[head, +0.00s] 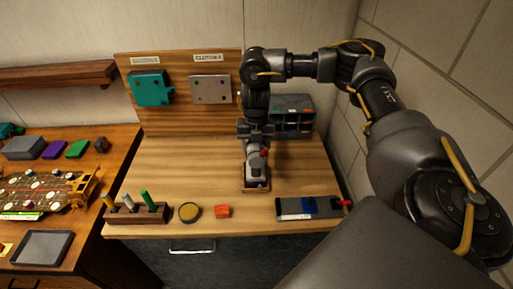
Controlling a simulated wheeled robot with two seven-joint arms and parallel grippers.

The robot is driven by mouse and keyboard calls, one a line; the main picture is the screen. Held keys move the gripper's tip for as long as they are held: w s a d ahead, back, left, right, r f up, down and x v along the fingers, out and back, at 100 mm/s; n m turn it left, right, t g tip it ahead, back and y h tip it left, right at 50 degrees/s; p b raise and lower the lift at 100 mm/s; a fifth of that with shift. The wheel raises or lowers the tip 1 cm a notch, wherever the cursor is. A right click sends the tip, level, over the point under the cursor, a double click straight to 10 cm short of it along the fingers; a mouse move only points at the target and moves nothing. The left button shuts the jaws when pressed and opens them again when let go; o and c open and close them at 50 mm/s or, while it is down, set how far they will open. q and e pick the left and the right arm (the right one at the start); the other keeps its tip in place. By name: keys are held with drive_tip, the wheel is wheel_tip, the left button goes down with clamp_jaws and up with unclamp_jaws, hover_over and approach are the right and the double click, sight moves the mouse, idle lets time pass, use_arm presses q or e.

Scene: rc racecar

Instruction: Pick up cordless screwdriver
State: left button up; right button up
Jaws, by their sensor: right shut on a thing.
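My right gripper (256,143) reaches down over the middle of the wooden workbench. It is shut on the cordless screwdriver (254,168), a grey tool with a small red part on its right side. The screwdriver is upright, its lower end at a small brown holder (256,187) on the bench. I cannot tell whether it is seated in the holder or just above it. The gripper hides the screwdriver's upper part. My left gripper is not in view.
A dark bin rack (293,106) stands close behind on the right. A tiled wall is at right.

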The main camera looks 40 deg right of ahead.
drive_tip(key=shift+w+a+r+b, duration=0.1)
drive_tip(key=shift+r+b, duration=0.5)
drive_tip(key=shift+r, duration=1.3)
drive_tip(key=a+r, duration=0.1)
drive_tip(key=s+a+r+b, duration=0.1)
drive_tip(key=a+r, duration=0.2)
drive_tip(key=r, duration=0.1)
drive_tip(key=shift+s+a+r, duration=0.1)
drive_tip(key=shift+s+a, duration=0.05)
drive_tip(key=shift+s, duration=0.1)
drive_tip(key=s+a+r+b, duration=0.3)
drive_tip(key=a+r+b, duration=0.1)
drive_tip(key=a, duration=0.4)
drive_tip(key=shift+s+a+r, duration=0.2)
drive_tip(key=shift+a+r, duration=0.1)
drive_tip(key=shift+a, duration=0.1)
wheel_tip(320, 180, up, 4)
drive_tip(key=p, duration=0.4)
drive_tip(key=shift+r+p, duration=0.25)
drive_tip(key=shift+p, duration=0.15)
